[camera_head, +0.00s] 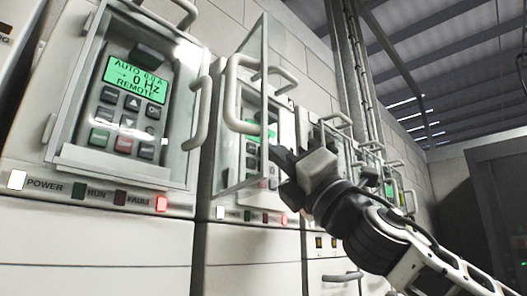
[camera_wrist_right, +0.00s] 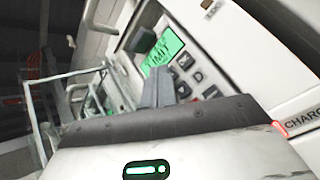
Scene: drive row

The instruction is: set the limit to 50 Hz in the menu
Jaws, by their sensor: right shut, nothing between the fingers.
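Dark grey keys (camera_wrist_right: 196,77) lie beside the display. My right gripper (camera_head: 279,156) is shut and empty, with its fingertips close to the keypad. In the right wrist view its fingers (camera_wrist_right: 159,84) cover part of the keys; I cannot tell whether they touch one. My left gripper is not in view.
A clear door (camera_head: 249,70) with a pale handle stands swung open left of my right gripper. The left drive's display (camera_head: 136,80) reads "AUTO", "0 Hz" and "REMOTE". More drives with handles (camera_head: 392,188) continue right. A red lamp (camera_wrist_right: 280,128) is lit by "CHARGE".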

